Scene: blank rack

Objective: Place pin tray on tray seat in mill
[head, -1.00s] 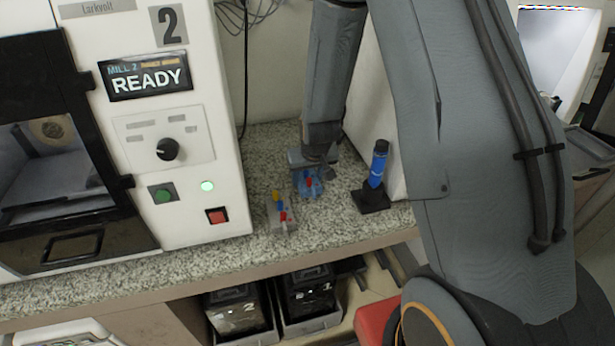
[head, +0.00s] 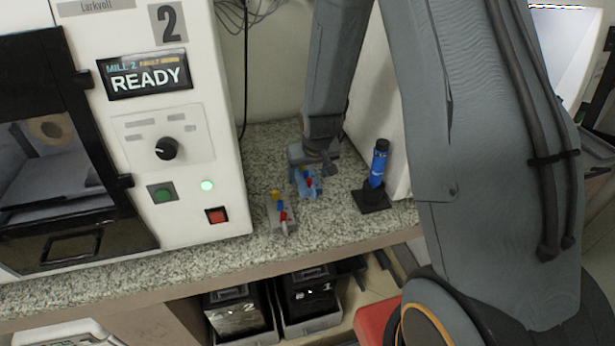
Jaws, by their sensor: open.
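A small blue tray (head: 312,190) with red and yellow pins stands on the speckled counter, right of the mill. A grey block (head: 279,214) with yellow, blue and red pins sits just in front and left of it. I cannot tell for sure which is the pin tray. My gripper (head: 306,178) points down at the blue tray, open; its fingers are small and partly blend with the tray, so contact is unclear. Mill 2 (head: 190,110) stands at left, its display reading READY. Its black-framed door (head: 75,215) appears shut; the tray seat cannot be made out inside.
A blue bottle-like tool (head: 379,165) stands upright on a black base (head: 371,198), close to the right of my gripper. The counter (head: 335,215) is clear toward its front edge. Black bins (head: 237,310) sit on the shelf below. Cables hang behind the mill.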

